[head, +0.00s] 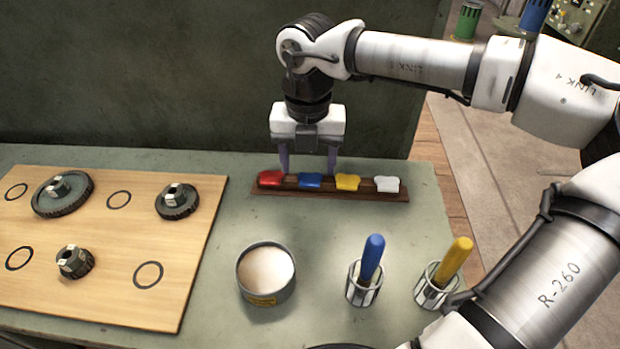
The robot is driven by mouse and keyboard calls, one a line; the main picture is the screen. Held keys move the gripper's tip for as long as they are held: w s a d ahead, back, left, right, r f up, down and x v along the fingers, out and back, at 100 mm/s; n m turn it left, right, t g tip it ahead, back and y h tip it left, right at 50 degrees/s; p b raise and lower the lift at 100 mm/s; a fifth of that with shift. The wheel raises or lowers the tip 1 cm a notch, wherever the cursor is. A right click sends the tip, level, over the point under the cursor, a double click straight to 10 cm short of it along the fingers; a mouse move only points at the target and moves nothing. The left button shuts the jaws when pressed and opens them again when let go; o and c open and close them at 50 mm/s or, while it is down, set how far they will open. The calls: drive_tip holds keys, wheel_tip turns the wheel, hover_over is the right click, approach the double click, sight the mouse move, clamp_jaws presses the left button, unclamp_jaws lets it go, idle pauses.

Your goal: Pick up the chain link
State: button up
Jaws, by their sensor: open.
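No piece here is plainly recognisable as a chain link. A dark wooden rack (360,194) near the back of the bench holds a row of small pieces: a red piece (271,178), a blue piece (310,180), a yellow piece (347,182) and a white piece (386,184).
A wooden board (110,285) with gears and ring marks lies at left. A round tin (266,275) stands in front of the rack. Two metal cups hold a blue handle (371,258) and a yellow handle (454,262). A dark green wall (150,75) rises behind.

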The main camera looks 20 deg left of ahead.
sight(309, 184)
drive_tip(key=shift+w+f+p, duration=0.15)
drive_tip(key=shift+f+p, duration=0.3)
drive_tip(key=shift+f, duration=2.3)
drive_tip(key=c, duration=1.1)
drive_tip(key=shift+r, duration=0.15)
